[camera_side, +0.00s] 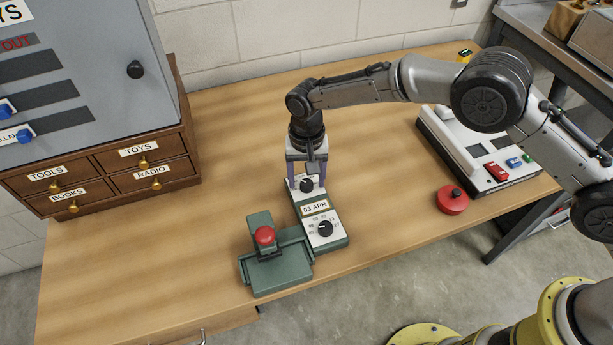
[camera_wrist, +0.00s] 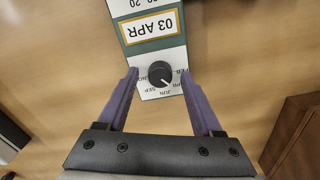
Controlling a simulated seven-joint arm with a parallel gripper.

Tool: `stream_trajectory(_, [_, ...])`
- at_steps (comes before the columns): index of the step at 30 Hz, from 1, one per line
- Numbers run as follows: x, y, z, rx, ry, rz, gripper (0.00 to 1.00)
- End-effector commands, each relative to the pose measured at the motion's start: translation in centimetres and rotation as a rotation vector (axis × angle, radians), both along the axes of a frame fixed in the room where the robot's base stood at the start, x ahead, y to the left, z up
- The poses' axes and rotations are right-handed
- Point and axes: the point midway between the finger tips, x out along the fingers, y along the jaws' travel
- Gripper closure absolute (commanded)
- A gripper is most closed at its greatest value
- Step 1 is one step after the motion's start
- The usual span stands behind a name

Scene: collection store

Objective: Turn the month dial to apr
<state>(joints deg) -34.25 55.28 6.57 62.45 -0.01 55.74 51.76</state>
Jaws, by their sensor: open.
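The month dial (camera_wrist: 160,70) is a black round knob on a white plate ringed by month names, some of which read JUN, SEP and FEB in the wrist view. It also shows in the side view (camera_side: 306,186) at the far end of the dater. The date window (camera_wrist: 149,27) reads 03 APR, upside down in the wrist view. It also shows in the side view (camera_side: 315,207). My gripper (camera_side: 306,181) is open, pointing down over the month dial. In the wrist view its purple fingers (camera_wrist: 159,76) stand either side of the dial, with gaps.
A second black dial (camera_side: 325,228) with numbers sits at the near end. A green stamp press (camera_side: 277,272) with a red knob (camera_side: 265,235) stands beside it. A red round button (camera_side: 453,200) and a grey device (camera_side: 478,150) are at right. Wooden drawers (camera_side: 110,190) stand at left.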

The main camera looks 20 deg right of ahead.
Motion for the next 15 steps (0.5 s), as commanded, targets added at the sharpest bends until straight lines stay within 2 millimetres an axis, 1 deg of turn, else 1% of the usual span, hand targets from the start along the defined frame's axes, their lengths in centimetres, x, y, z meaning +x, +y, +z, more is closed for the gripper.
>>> stream_trajectory(5, [0.1,0.1,2.1,0.003,-0.004,0.000,0.33])
stream_trajectory(15, [0.1,0.1,9.4,0.004,-0.007,0.000,0.33])
